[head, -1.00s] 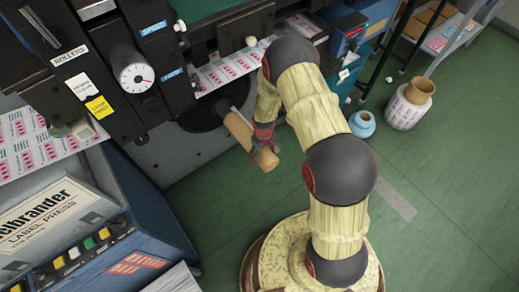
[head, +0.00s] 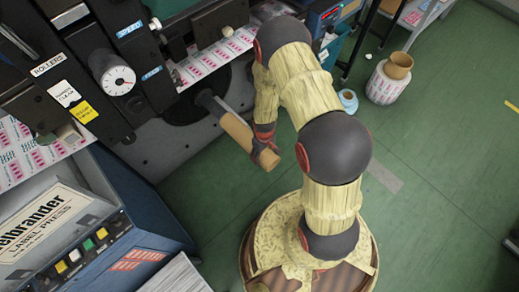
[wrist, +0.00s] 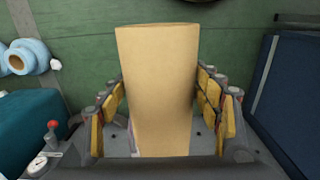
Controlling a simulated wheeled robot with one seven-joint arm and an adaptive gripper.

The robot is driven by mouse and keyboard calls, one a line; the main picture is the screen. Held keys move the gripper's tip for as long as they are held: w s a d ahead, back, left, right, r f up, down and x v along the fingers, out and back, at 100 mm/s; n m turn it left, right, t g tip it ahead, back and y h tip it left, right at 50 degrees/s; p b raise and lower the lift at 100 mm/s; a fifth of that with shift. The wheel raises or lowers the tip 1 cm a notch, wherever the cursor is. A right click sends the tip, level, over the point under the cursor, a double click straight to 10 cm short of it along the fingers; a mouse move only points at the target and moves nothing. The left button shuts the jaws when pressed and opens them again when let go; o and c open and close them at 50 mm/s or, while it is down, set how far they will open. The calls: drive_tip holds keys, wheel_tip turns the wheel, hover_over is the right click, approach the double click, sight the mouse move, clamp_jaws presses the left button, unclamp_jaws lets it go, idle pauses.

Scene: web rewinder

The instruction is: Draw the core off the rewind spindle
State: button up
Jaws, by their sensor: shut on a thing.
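The core (head: 238,132) is a plain tan cardboard tube. The rewind spindle (head: 208,101) is a grey shaft standing out from a dark round disc (head: 188,106) on the machine face. A length of bare spindle shows between the disc and the core's inner end, which still meets the shaft; how much shaft is inside is hidden. My gripper (head: 265,149) is shut on the core near its outer end, which sticks out past the fingers. In the wrist view the core (wrist: 157,75) fills the space between the yellow-padded fingers.
The label press (head: 75,225) stands at the lower left, with rollers and a dial (head: 118,80) above. A printed web (head: 215,58) runs behind the spindle. A blue roll (head: 348,101) and a wrapped roll (head: 385,85) stand on the green floor at right. Floor right of the core is open.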

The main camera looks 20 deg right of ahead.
drive_tip(key=s+d+p, duration=0.1)
drive_tip(key=s+d, duration=0.2)
drive_tip(key=s, duration=0.7)
drive_tip(key=shift+s+d, duration=0.15)
drive_tip(key=shift+d, duration=0.05)
idle(0.4)
